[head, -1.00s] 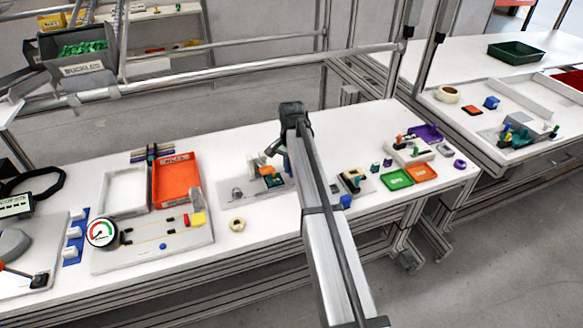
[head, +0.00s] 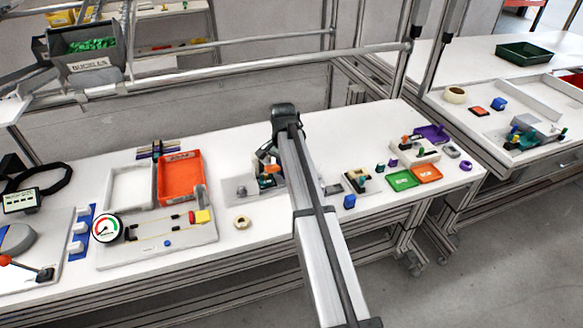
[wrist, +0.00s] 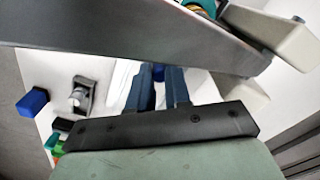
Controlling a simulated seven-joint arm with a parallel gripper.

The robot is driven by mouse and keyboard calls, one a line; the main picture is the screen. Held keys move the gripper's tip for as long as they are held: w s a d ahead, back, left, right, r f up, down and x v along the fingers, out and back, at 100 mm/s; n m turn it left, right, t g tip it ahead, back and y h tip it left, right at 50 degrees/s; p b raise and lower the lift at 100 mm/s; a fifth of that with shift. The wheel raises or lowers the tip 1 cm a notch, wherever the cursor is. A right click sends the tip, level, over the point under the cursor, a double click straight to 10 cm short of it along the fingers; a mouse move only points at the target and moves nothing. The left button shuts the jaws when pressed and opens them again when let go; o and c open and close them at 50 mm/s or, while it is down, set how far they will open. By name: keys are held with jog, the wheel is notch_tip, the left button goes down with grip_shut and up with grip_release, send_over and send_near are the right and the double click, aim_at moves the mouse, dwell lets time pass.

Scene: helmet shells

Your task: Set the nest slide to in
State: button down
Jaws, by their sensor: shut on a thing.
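In the head view, the pale fixture plate (head: 236,190) lies on the bench left of my forearm. An orange part (head: 270,168) shows on it beside my arm. I cannot make out the nest slide clearly, as my arm covers part of the fixture. My gripper shows in the wrist view (wrist: 158,82), its two dark blue fingers close together. It is shut on a small blue part (wrist: 158,72) at the fingertips; I cannot tell whether this belongs to the slide. A grey beam crosses the top of the wrist view and hides much of the fixture.
A red-orange tray (head: 180,178) and gauge board (head: 140,252) are to the left. Green (head: 403,180) and orange (head: 427,174) trays lie to the right.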

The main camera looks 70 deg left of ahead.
jog(key=shift+s, duration=0.25)
jog(key=c, duration=1.1)
grip_release()
jog(key=shift+o, duration=0.2)
jog(key=shift+r, duration=0.1)
notch_tip(320, 180, up, 14)
jog(key=shift+f, duration=0.2)
